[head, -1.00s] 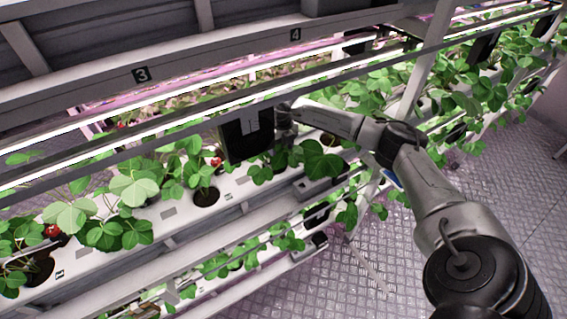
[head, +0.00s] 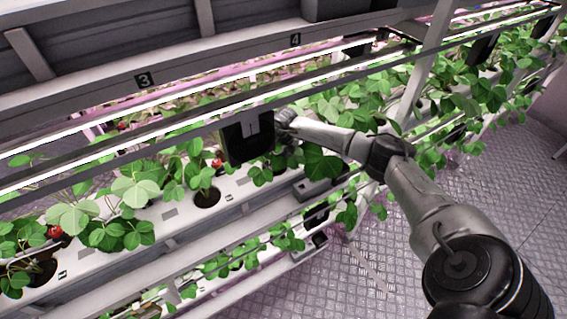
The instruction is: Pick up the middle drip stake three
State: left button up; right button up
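My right arm comes in from the lower right and reaches into the rack. Its hand (head: 284,127) is beside a black panel (head: 247,138) that hangs under the light bar, among the leaves above the white planting channel (head: 150,224). Leaves and the panel crowd the hand, so I cannot see its fingertips or whether it holds anything. I cannot make out a drip stake for certain. My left gripper is not in view.
Number signs 3 (head: 146,80) and 4 (head: 295,40) mark the upper beam. Strawberry plants with red berries (head: 217,163) grow from round holes (head: 206,198). A white upright post (head: 425,70) stands right of the hand. The metal floor (head: 370,260) is open at the lower right.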

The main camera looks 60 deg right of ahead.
jog(key=c, duration=1)
